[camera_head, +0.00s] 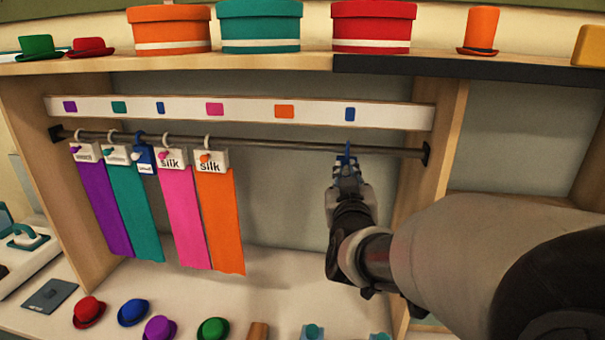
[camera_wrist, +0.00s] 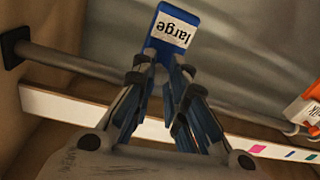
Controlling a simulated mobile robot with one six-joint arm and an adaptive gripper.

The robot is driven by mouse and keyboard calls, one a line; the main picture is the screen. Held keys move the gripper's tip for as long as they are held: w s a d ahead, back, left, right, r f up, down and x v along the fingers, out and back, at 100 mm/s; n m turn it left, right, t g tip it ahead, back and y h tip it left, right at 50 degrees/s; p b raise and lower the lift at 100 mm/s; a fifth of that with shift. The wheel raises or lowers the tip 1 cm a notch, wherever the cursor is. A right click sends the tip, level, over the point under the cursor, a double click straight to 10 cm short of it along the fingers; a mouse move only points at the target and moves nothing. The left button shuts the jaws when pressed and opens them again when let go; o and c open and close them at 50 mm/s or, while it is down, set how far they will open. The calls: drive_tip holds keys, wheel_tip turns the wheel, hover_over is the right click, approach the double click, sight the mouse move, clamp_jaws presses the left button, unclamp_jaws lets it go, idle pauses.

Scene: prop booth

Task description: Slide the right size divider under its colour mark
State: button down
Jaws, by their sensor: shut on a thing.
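My gripper (camera_head: 346,168) is shut on a blue divider (camera_wrist: 172,30) labelled "large", which reads upside down in the wrist view. In the head view only a thin blue edge (camera_head: 347,150) of it shows, beside the rail (camera_head: 290,146) and just below the right blue mark (camera_head: 350,114). I cannot tell whether it touches the rail. The mark strip (camera_head: 250,110) also carries purple, teal, pink and orange marks and a second blue mark (camera_head: 160,108). A small blue divider (camera_head: 145,160) hangs on the rail below that left blue mark.
Purple (camera_head: 105,205), teal (camera_head: 134,210), pink (camera_head: 183,215) and orange (camera_head: 221,220) cloth samples hang at the rail's left, under white tags. The rail's right stretch is otherwise clear. A wooden side panel (camera_head: 440,150) stands right of my gripper. Small hats stand on the counter below.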

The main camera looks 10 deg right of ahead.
drive_tip(key=c, duration=1.6)
unclamp_jaws()
drive_tip(key=shift+o, duration=0.2)
drive_tip(key=v, duration=0.7)
drive_tip(key=shift+s, duration=0.3)
drive_tip(key=shift+a, duration=0.1)
